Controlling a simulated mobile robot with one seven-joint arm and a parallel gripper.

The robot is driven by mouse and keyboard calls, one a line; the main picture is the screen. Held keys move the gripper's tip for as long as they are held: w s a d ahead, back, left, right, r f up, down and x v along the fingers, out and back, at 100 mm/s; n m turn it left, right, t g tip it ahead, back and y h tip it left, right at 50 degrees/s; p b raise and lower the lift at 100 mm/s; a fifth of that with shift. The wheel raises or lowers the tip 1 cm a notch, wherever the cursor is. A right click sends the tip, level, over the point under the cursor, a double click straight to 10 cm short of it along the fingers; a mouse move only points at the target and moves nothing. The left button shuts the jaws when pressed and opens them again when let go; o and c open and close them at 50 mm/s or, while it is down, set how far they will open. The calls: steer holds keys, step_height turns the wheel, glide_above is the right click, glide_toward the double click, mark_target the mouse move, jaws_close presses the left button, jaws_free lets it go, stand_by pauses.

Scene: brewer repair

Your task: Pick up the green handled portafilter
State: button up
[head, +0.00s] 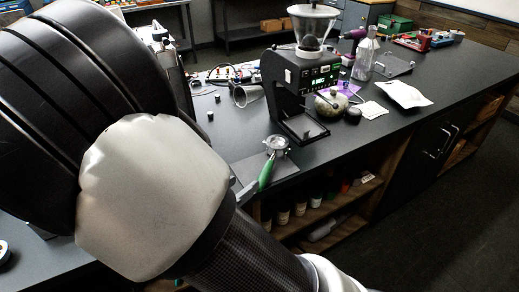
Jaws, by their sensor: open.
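The green handled portafilter (267,172) lies on the bench in front of the black coffee machine. Its metal head (277,143) points away from me, and its green handle points toward the near edge. It rests on or over a dark flat mat (286,166). I cannot make out my gripper; my own arm fills the left and lower middle and covers the area just left of the handle. A small grey piece shows close beside the handle, at the arm's edge; I cannot tell what it is.
The black coffee machine (292,85) with a clear hopper stands behind the portafilter. A round glass jar (331,102), a clear bottle (365,58) and a white packet (404,94) are to its right. A metal cup (245,95) lies to its left. Open shelves (325,212) hold bottles below.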

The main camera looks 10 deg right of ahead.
mark_target(263, 172)
steer(key=b+x, duration=0.1)
steer(key=x, duration=0.7)
steer(key=shift+w+f, duration=0.15)
steer(key=x, duration=0.1)
steer(key=b+x, duration=0.1)
steer(key=x, duration=0.2)
steer(key=shift+s+d+f, duration=0.25)
steer(key=shift+f, duration=0.1)
steer(key=shift+w+d+f+b, duration=0.15)
steer(key=shift+w+d+b, duration=0.2)
steer(key=shift+w, duration=0.1)
jaws_close()
